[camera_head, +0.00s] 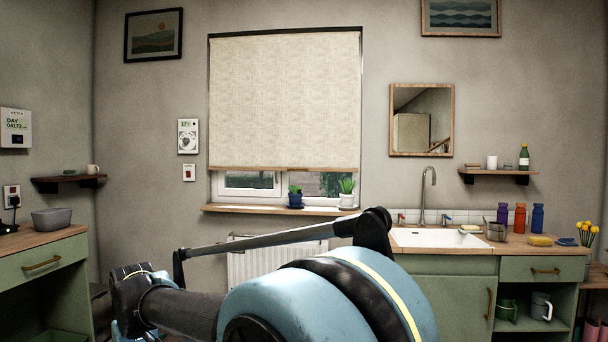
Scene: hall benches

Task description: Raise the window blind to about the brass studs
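The cream window blind (284,100) hangs down over most of the window (250,184) on the back wall. Its wooden bottom bar (284,168) is level and sits a little above the sill, with a strip of glass showing below. I cannot make out any brass studs or a pull cord. My arm fills the lower middle of the view, below the window and apart from the blind. Its far part reaches to the lower left, and I cannot make out my gripper's fingers there.
Two potted plants (295,197) (347,193) stand on the wooden sill (270,210). A white radiator (250,262) is below, partly behind my arm. A sink counter (445,238) with a tall tap (428,190) is at right. A green cabinet (45,262) stands at left.

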